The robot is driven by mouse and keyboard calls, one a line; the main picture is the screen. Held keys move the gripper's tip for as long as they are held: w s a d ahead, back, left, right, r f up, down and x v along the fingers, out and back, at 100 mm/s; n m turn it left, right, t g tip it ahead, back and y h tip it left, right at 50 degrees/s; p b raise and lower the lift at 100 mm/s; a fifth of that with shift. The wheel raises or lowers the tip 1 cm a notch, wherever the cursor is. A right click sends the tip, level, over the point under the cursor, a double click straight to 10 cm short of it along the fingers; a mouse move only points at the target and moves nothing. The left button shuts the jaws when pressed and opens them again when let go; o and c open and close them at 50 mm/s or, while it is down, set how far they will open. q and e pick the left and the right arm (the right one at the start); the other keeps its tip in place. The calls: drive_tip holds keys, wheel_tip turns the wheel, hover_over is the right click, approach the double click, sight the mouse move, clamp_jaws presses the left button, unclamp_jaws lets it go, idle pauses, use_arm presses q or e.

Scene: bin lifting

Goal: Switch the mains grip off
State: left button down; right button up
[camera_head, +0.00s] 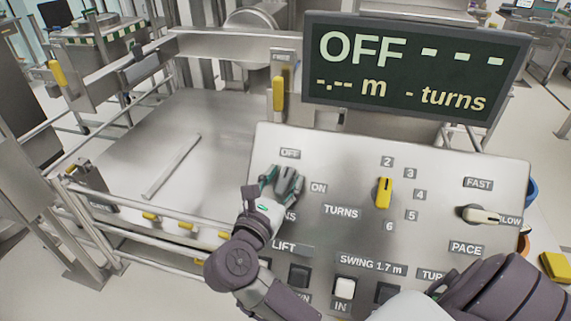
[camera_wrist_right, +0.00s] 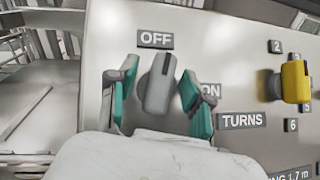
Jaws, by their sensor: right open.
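The mains grip (camera_wrist_right: 158,88) is a grey lever knob on the sloping steel panel (camera_head: 345,165). In the right wrist view its dark mark points up toward the OFF label (camera_wrist_right: 155,40), leaning slightly right; the ON label (camera_wrist_right: 209,90) is to its right. The display (camera_head: 410,70) reads OFF with dashes. My right gripper (camera_head: 282,186) is open, its teal-padded fingers (camera_wrist_right: 160,100) on either side of the grip with visible gaps. In the head view the fingers largely hide the grip. My left gripper is not in view.
A yellow TURNS selector (camera_head: 384,193) and a white PACE lever (camera_head: 480,215) are right of my gripper. Black LIFT (camera_head: 299,274) and white SWING (camera_head: 345,288) switches sit below. A yellow handle (camera_head: 278,94) stands behind the panel. A railed steel platform (camera_head: 150,130) is left.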

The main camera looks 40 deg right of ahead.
drive_tip(key=shift+w+d, duration=0.1)
drive_tip(key=shift+d, duration=0.1)
drive_tip(key=shift+a, duration=0.1)
drive_tip(key=shift+r, duration=0.1)
drive_tip(key=shift+c, duration=1)
drive_tip(key=c, duration=0.7)
drive_tip(key=shift+n+t, duration=0.3)
drive_tip(key=shift+n, duration=0.4)
drive_tip(key=shift+c, duration=0.2)
drive_tip(key=shift+n+t+y, duration=0.6)
drive_tip(key=shift+n+t, duration=0.2)
drive_tip(key=shift+n, duration=0.4)
drive_tip(key=o, duration=0.9)
drive_tip(key=shift+o, duration=0.2)
